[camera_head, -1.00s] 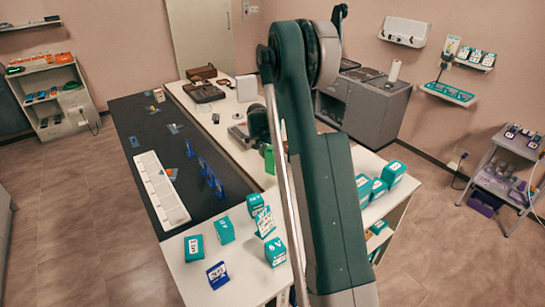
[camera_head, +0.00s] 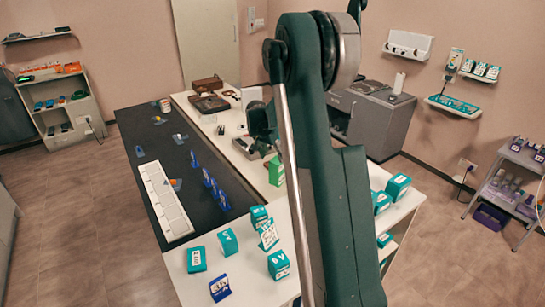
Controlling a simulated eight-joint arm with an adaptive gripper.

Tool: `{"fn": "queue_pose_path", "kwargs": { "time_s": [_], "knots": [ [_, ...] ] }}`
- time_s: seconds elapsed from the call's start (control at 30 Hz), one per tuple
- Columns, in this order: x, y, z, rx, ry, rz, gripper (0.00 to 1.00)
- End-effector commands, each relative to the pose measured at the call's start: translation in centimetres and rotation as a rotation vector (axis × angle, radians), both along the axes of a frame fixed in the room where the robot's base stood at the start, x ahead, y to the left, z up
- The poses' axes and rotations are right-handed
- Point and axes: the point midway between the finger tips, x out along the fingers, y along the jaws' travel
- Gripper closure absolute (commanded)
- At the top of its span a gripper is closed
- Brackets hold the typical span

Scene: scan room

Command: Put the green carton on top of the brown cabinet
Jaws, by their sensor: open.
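The green carton (camera_head: 277,171) stands upright on the white counter, just left of my arm, which hides part of it. A small brown box (camera_head: 207,84) lies at the far end of the counter, with a dark brown case (camera_head: 209,104) in front of it. I cannot tell whether either is the brown cabinet. My gripper (camera_head: 259,128) is open, seen small and partly hidden by my arm. It shows above and left of the carton, apart from it and holding nothing visible.
A black mat (camera_head: 150,130) carries a white tray strip (camera_head: 164,202) and several blue stands. Several teal boxes stand on the near counter (camera_head: 240,285) and at its right side. A grey cabinet (camera_head: 375,118) stands behind my arm. A trolley (camera_head: 510,180) is at right.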

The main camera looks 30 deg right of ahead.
Motion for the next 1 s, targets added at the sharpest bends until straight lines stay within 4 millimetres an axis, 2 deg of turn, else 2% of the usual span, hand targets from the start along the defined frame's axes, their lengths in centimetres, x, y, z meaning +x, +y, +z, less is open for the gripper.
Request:
{"fn": "queue_pose_path", "kwargs": {
  "time_s": [0.57,0.77,1.0],
  "knots": [
    [-0.2,0.3,0.4,0.000,0.000,0.007,0.48],
    [-0.9,2.0,2.3,0.000,-0.004,0.046,0.48],
    [-2.9,5.8,6.3,0.002,-0.013,0.133,0.48]
  ]
}}
